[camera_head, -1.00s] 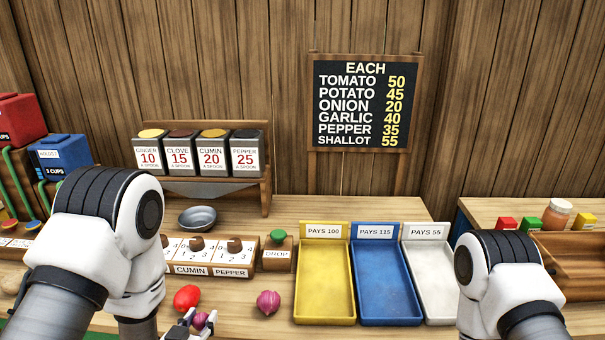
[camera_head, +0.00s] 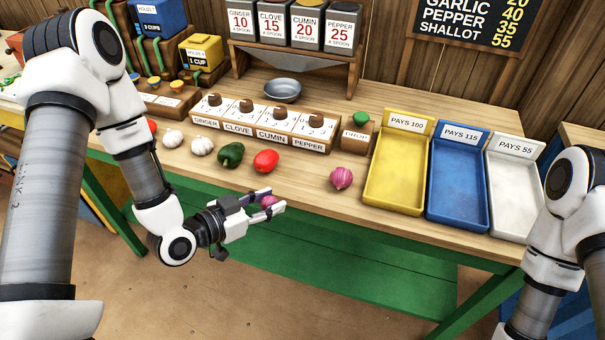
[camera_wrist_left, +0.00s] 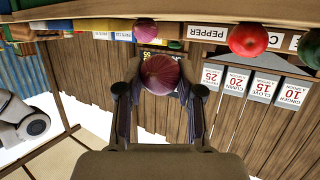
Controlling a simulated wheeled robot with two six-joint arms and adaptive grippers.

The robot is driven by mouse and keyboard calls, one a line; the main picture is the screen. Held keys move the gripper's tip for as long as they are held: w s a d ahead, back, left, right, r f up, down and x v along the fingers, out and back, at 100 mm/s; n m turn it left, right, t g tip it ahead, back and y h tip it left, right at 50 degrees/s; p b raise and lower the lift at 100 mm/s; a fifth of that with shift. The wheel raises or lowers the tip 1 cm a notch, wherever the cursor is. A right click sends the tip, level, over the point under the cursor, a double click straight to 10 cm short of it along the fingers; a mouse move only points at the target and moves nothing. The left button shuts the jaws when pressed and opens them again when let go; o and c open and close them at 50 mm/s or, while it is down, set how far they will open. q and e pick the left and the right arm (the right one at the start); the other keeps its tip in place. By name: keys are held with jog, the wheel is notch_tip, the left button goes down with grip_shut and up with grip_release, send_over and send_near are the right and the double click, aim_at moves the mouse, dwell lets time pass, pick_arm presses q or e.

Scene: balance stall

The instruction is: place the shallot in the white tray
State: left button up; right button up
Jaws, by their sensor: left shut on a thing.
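The shallot (camera_head: 269,201), small, round and purple-pink, is between the fingers of my left gripper (camera_head: 272,203), which is shut on it. They are in front of the table's front edge, below the tomato in the head view. In the left wrist view the shallot (camera_wrist_left: 160,74) shows between the two fingertips (camera_wrist_left: 160,82). The white tray (camera_head: 516,185), labelled PAYS 55, stands at the right end of the tray row and looks empty. My right arm shows at the right edge; its gripper is out of the picture.
The yellow tray (camera_head: 395,180) and blue tray (camera_head: 457,185) stand before the white one.

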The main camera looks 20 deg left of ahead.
pick_arm(q)
jog(key=a, duration=0.1)
jog(key=a+y, duration=0.1)
jog(key=a+n, duration=0.1)
jog(key=shift+w+a+r+t+y, duration=0.1)
jog(key=shift+r+t+y, duration=0.2)
jog(key=shift+r+t, duration=0.1)
